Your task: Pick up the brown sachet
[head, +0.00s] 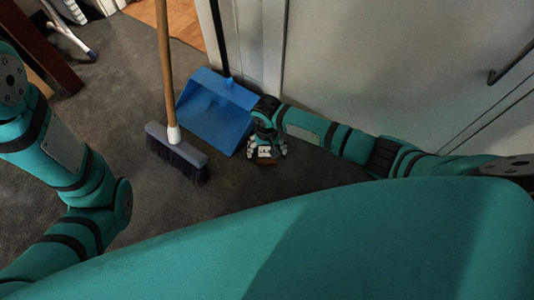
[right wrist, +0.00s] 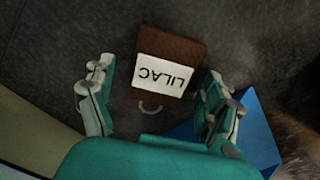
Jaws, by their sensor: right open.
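The brown sachet (right wrist: 178,47) shows in the right wrist view with a white label that reads LILAC, upside down. It lies on the dark grey floor, with a small pale loop near its label edge. My right gripper (right wrist: 155,100) is open, with one finger on each side of the loop end of the sachet; I see no contact. In the head view my right gripper (head: 266,152) reaches down to the floor beside the dustpan, and the sachet is mostly hidden under it. My left arm is at the left, but its gripper is not in view.
A blue dustpan (head: 212,112) stands just left of my right gripper; its blue also shows in the wrist view (right wrist: 258,130). A broom (head: 178,155) with a wooden handle stands further left. A pale cabinet front (head: 390,65) lies behind my right arm. Open floor is at the left.

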